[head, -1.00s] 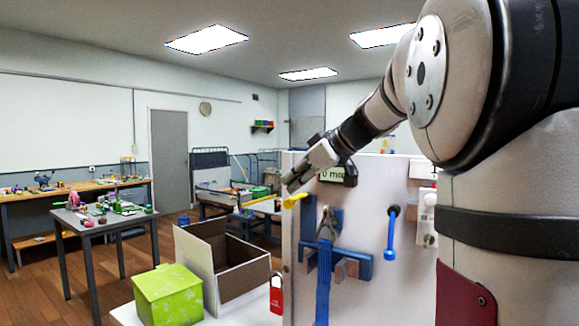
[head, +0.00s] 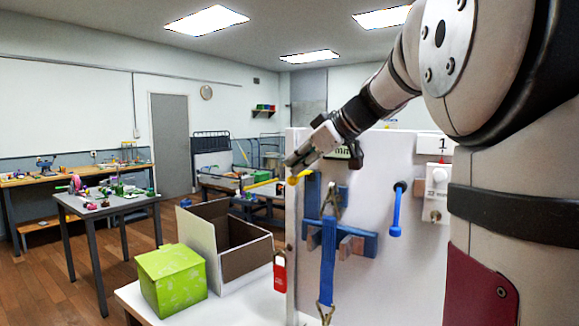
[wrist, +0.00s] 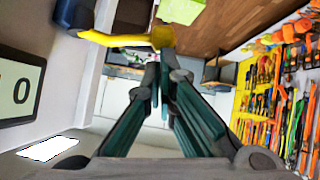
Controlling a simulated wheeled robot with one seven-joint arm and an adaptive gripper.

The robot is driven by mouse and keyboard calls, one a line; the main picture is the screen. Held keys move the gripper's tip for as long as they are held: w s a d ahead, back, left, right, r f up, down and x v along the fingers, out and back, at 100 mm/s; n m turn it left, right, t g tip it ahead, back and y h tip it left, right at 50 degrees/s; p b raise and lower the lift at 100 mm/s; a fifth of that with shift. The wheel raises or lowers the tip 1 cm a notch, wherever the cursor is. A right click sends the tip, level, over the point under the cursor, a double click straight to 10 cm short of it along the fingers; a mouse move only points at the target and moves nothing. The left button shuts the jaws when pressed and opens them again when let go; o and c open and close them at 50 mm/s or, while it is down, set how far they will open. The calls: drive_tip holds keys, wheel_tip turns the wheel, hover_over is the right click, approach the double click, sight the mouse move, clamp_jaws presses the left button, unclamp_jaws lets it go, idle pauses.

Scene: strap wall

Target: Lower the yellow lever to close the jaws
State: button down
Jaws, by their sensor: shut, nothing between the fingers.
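The yellow lever (head: 299,177) sticks out from the upper left of the pale upright panel (head: 375,280). In the wrist view the yellow lever (wrist: 120,40) runs from a dark blue mount (wrist: 75,14) to a rounded end. My gripper (head: 291,162) is shut and empty, just above the lever's end in the head view. In the wrist view its fingertips (wrist: 160,62) are close to that end; I cannot tell if they touch. Blue and grey blocks (head: 350,246), possibly the jaws, sit on the panel below, partly hidden by a blue strap (head: 327,260).
A display (wrist: 18,88) is beside the lever, partly hidden by my arm in the head view. A blue handle (head: 396,212) hangs farther right. A red padlock (head: 280,272), open carton (head: 225,245) and green box (head: 172,280) are at the left. A tool board (wrist: 265,100) shows behind.

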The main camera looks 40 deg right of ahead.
sight(293, 183)
drive_tip(key=shift+a+f+b, duration=0.15)
drive_tip(key=shift+f+b, duration=0.25)
drive_tip(key=shift+b, duration=0.7)
drive_tip(key=f+n+h+b, duration=0.1)
drive_tip(key=f+b, duration=0.1)
drive_tip(key=b, duration=0.4)
drive_tip(key=a+f+n+t+h+b, duration=0.1)
drive_tip(key=b, duration=0.4)
drive_tip(key=shift+s+a+f+h+b, duration=0.1)
drive_tip(key=shift+s+f+h+b, duration=0.1)
drive_tip(key=shift+f+h+b, duration=0.15)
drive_tip(key=d+f+n+t+h+b, duration=0.2)
drive_tip(key=f+b, duration=0.7)
drive_tip(key=b, duration=1.1)
drive_tip(key=shift+w+d+n, duration=0.45)
drive_tip(key=shift+d+n, duration=0.05)
drive_tip(key=shift+n, duration=0.2)
drive_tip(key=shift+h, duration=0.25)
